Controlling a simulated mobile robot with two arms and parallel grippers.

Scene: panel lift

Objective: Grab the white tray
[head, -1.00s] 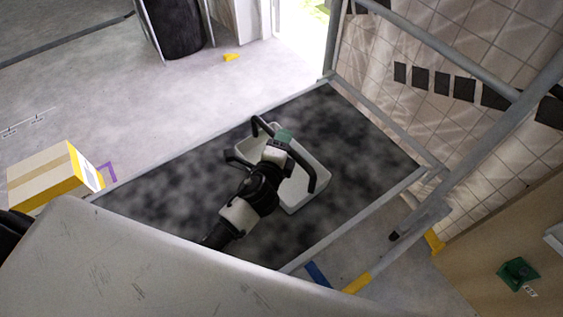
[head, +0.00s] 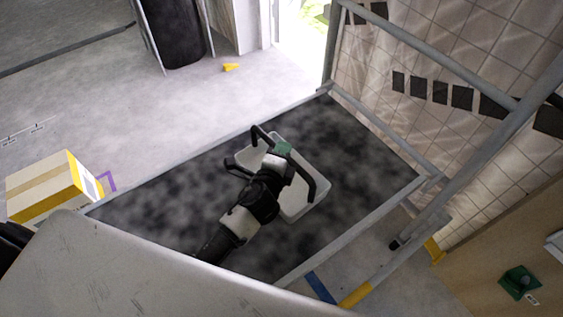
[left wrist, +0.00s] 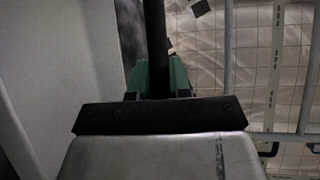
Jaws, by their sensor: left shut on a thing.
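The white tray (head: 293,203) is a shallow open box on or just above the dark mottled panel (head: 200,195) in the head view; I cannot tell if it is raised. My left gripper (head: 284,149), with green fingertips, is over the tray's middle and hides part of it. It is shut on a black bar (left wrist: 154,35), which runs between the green fingertips in the left wrist view (left wrist: 160,78). The bar curves over the tray like a handle, but its joins are not clear. My right gripper is not in view.
Grey rails (head: 345,235) edge the panel, with more rails rising at the right. A cardboard box (head: 45,185) with yellow edges stands at the left. A small yellow object (head: 231,67) lies on the open floor (head: 130,110) beyond. A tiled wall (head: 440,120) is at the right.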

